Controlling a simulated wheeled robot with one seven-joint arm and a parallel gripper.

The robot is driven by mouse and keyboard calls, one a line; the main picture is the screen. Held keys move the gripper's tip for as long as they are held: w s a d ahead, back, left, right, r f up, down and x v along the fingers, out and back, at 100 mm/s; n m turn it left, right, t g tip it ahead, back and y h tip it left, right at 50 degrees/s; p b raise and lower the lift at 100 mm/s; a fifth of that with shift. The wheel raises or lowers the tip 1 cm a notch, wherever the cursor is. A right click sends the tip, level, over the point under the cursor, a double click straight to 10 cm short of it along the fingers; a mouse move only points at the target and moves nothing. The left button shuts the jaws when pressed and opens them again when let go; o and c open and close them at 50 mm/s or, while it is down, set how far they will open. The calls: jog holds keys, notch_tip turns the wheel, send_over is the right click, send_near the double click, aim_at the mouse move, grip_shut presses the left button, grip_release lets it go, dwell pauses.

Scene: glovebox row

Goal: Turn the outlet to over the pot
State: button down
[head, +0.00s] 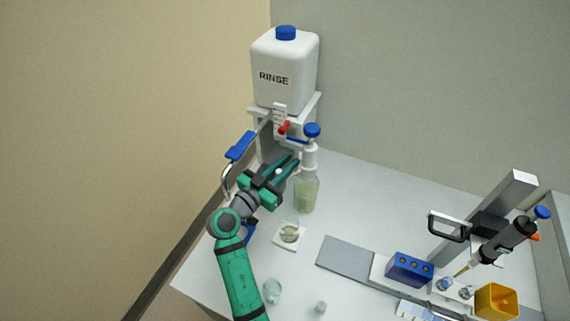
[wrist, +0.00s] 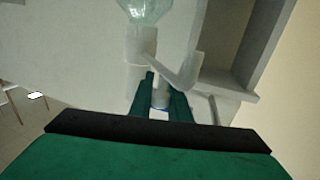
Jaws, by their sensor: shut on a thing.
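A bottle-top dispenser (head: 309,158) with a blue knob stands on a clear bottle (head: 306,196) of pale green liquid. My gripper (head: 287,165) is just left of the dispenser's neck, shut on a small white part that I take for the outlet. In the wrist view the outlet (wrist: 160,97) sits between the fingertips (wrist: 161,88), beside the white collar (wrist: 140,46). The fingers hide part of it. The pot (head: 290,230), a small glass vessel, stands on a white square pad in front of the bottle, below and apart from the gripper.
A white RINSE tank (head: 283,72) with a red tap (head: 284,128) stands on a shelf behind. A blue-handled lever (head: 240,146) is at left. Two small glass vessels (head: 272,290) stand in front. A blue block (head: 409,268), pipette and yellow bin (head: 496,300) are at right.

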jog(key=shift+d, duration=0.1)
jog(key=c, duration=1.9)
grip_release()
jog(key=shift+c, duration=0.2)
jog(key=s+r, duration=1.3)
jog(key=s, duration=0.1)
jog(key=shift+c, duration=0.7)
